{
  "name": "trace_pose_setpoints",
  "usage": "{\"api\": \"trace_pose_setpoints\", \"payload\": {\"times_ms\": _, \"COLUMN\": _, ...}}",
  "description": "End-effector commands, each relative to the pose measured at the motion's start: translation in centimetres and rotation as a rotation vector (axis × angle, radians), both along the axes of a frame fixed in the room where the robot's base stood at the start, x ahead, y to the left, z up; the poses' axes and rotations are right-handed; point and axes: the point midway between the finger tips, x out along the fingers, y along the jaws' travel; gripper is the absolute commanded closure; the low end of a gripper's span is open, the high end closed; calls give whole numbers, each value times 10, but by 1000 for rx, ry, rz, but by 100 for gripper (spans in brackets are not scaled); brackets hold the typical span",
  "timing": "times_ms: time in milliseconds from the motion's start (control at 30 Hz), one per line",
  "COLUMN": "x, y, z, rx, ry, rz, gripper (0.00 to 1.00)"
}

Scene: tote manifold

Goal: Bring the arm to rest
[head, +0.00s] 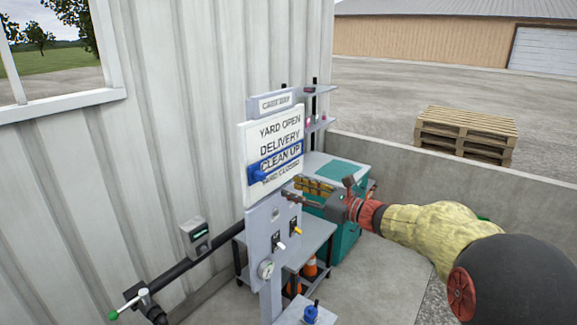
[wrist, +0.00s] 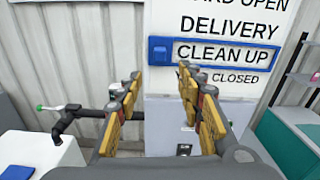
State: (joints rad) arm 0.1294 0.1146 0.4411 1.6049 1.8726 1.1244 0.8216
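My gripper (head: 294,188) is at the end of my arm, which reaches in from the right in the head view. In the wrist view its two yellow-padded fingers (wrist: 158,76) stand apart with nothing between them. The gripper is in front of the grey panel post, just below and right of a white sign board (head: 270,131). A blue sliding frame (head: 257,172) surrounds the "CLEAN UP" line on the board; it also shows in the wrist view (wrist: 160,50), beyond the fingertips and apart from them.
A panel (head: 262,235) with switches and a gauge (head: 266,269) stands under the sign. A black pipe with a green-handled valve (head: 137,303) runs along the left wall. A teal cabinet (head: 345,240) and grey cart (head: 305,245) are behind.

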Motion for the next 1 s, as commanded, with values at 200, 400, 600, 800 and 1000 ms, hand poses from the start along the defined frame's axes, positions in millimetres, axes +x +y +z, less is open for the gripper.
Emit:
{"api": "trace_pose_setpoints", "payload": {"times_ms": 200, "x": -55, "y": 12, "z": -91, "rx": -392, "ry": -83, "rz": 175, "gripper": 62}}
{"api": "trace_pose_setpoints", "payload": {"times_ms": 400, "x": -159, "y": 4, "z": -156, "rx": -834, "ry": -256, "rz": 472, "gripper": 62}}
{"api": "trace_pose_setpoints", "payload": {"times_ms": 600, "x": -266, "y": -35, "z": -202, "rx": -1247, "ry": -485, "rz": 812, "gripper": 62}}
{"api": "trace_pose_setpoints", "payload": {"times_ms": 800, "x": -356, "y": -94, "z": -233, "rx": -1624, "ry": -710, "rz": 1134, "gripper": 62}}
{"api": "trace_pose_setpoints", "payload": {"times_ms": 1000, "x": -413, "y": -140, "z": -247, "rx": -1919, "ry": -840, "rz": 1306, "gripper": 62}}
